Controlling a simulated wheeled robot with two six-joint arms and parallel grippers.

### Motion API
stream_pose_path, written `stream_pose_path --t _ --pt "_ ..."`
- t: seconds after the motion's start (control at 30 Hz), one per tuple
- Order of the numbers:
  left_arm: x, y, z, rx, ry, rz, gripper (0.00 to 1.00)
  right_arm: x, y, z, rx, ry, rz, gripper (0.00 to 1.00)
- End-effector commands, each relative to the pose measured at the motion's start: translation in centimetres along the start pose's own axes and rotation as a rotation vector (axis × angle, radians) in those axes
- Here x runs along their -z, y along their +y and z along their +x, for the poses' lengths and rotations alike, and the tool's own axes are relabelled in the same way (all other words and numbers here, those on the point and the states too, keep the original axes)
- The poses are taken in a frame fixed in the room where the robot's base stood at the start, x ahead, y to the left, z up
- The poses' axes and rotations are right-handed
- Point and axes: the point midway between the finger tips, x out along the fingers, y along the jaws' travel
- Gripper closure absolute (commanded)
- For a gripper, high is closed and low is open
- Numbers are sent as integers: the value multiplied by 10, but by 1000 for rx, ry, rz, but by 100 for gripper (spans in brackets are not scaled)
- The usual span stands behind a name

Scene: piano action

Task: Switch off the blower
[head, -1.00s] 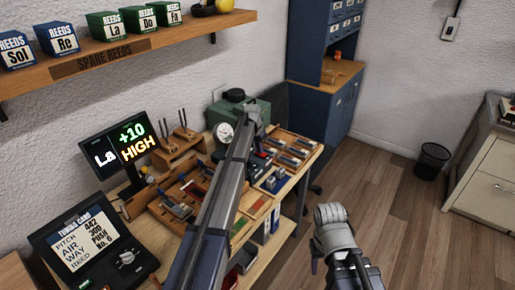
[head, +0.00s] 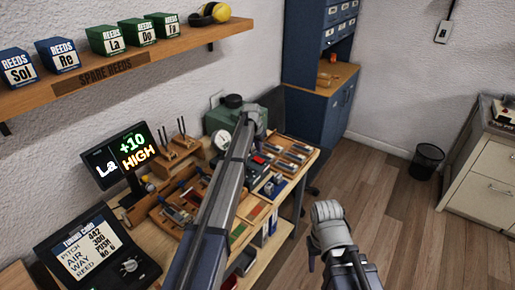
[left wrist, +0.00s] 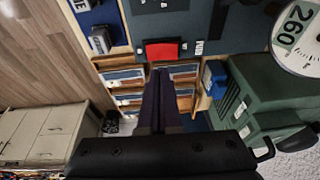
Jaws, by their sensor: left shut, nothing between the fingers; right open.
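The green blower unit (head: 222,117) with a round white gauge (head: 219,139) stands at the far end of the workbench. In the left wrist view the green housing (left wrist: 265,95) and the gauge (left wrist: 300,40) are at the right. A red switch (left wrist: 162,51) sits on a dark panel beyond my left fingertips. My left gripper (left wrist: 160,75) is shut and empty, apart from the switch in the picture. In the head view my left gripper (head: 257,118) is over the bench beside the blower, its fingertips unclear. My right gripper (head: 328,212) is open, held over the floor.
A monitor (head: 121,157) reads La +10 HIGH. A tuning card box (head: 96,250) is in front. A shelf (head: 150,52) of reed boxes hangs above. A blue cabinet (head: 318,100), bin (head: 426,160) and drawers (head: 482,180) stand beyond. The floor (head: 400,230) at right is clear.

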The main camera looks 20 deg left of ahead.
Motion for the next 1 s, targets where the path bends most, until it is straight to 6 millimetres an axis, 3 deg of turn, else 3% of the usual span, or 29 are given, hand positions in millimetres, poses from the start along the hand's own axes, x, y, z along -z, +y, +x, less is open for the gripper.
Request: stream_pose_path --t 0.03,0.5,1.0 --pt "1 -1 -17 0 0 -1 100 -1 2 -16 0 0 0 50" --pt "0 -1 -88 0 0 0 100 -5 8 -84 1 0 5 50" --pt "-1 -1 -95 0 0 0 100 -5 8 -90 2 0 8 50"
